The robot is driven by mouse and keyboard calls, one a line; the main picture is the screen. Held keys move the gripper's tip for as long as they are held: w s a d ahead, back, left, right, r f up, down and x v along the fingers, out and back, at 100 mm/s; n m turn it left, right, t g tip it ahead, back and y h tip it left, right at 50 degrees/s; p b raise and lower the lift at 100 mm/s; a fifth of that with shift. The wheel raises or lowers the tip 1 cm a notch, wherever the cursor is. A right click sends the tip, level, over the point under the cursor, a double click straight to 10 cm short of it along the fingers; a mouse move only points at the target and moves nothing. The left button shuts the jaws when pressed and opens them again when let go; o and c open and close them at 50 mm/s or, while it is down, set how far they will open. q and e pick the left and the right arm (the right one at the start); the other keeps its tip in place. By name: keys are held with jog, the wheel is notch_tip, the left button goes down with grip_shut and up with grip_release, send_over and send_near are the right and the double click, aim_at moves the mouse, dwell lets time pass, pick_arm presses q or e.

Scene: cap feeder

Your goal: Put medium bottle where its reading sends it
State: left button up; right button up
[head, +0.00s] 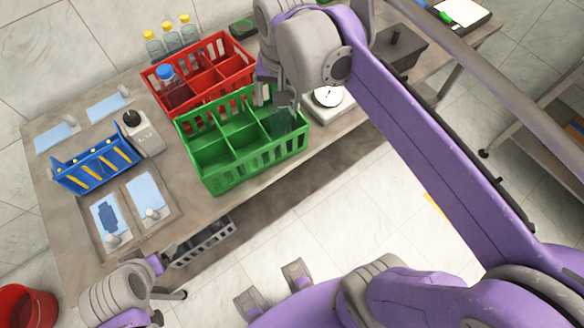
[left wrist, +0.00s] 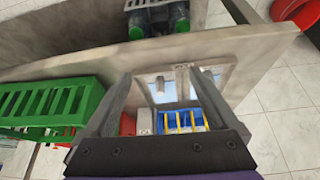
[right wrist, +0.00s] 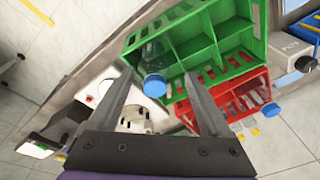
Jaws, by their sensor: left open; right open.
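A clear bottle with a blue cap (right wrist: 155,84) stands in the right-hand compartment of the green crate (head: 222,183); in the head view it is mostly behind my gripper. I take it for the medium bottle, but cannot confirm its size. My right gripper (right wrist: 155,78) is open above it, its fingers apart on either side in the wrist picture, with no grip seen. A second blue-capped bottle (head: 166,74) stands in the red crate (head: 230,50). The white scale (head: 330,99) is right of the green crate; its reading is illegible. My left gripper (left wrist: 160,78) is open and empty near the table's front left.
A blue rack (head: 95,166) with yellow strips, a grey device (head: 143,138) and light-blue pads stand on the left. Several yellow-capped bottles (head: 172,42) line the back. A red bucket (head: 28,306) is on the floor.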

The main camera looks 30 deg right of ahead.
jog(key=s+a+f+n+t, duration=0.3)
jog(key=s+f+n, duration=0.4)
jog(key=s+f, duration=0.4)
notch_tip(320, 180, down, 4)
jog(key=shift+s+a+f, duration=0.2)
jog(key=shift+a, duration=0.15)
